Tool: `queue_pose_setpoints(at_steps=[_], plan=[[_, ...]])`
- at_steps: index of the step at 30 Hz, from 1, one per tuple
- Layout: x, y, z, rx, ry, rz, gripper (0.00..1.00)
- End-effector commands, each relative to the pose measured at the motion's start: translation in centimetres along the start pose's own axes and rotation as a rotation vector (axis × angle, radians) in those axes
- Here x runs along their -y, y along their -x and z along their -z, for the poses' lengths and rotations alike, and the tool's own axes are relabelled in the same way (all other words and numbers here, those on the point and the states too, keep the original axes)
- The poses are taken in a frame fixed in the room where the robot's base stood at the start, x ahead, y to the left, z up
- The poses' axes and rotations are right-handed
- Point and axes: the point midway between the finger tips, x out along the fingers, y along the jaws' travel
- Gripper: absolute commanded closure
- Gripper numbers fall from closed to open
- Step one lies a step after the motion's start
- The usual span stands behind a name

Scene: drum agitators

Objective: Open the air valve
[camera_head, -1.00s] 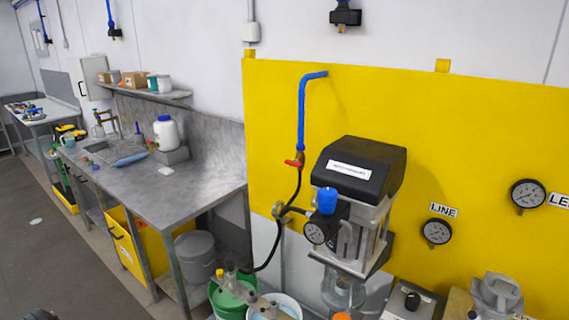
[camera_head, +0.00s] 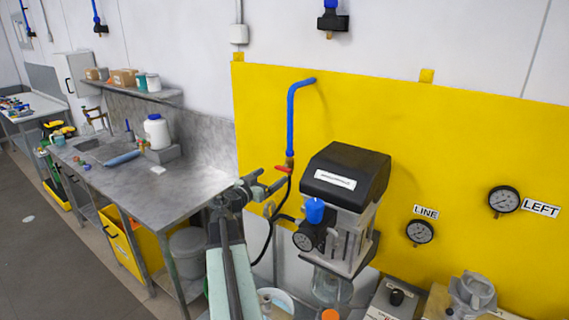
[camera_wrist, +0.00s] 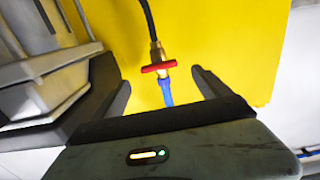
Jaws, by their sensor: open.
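The air valve has a red handle (camera_head: 284,169) on a brass body, at the lower end of a blue pipe (camera_head: 292,120) on the yellow wall panel. In the wrist view the red handle (camera_wrist: 159,67) lies crosswise to the pipe line, with a black hose (camera_wrist: 149,18) on one side and the blue pipe (camera_wrist: 167,92) on the other. My gripper (camera_head: 268,184) is just left of the handle in the head view. In the wrist view my gripper (camera_wrist: 160,82) is open, and the handle shows between its fingers. I cannot tell whether they touch it.
A black-topped agitator motor unit (camera_head: 345,175) with a blue-capped regulator (camera_head: 315,211) and gauge stands close right of the valve. A steel workbench (camera_head: 190,188) is at left. Gauges (camera_head: 420,232) hang on the panel at right. A black hose runs down below the valve.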

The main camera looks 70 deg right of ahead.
Motion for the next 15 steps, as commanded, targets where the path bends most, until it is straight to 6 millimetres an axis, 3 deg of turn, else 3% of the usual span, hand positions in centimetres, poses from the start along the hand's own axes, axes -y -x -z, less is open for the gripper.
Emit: queue_pose_setpoints(at_steps=[8, 15], plan=[[-0.3, -1.4, 0.3, -0.011, -0.005, -0.003, 0.13], [-0.2, -5.5, 0.3, -0.01, -0.005, -0.005, 0.13]])
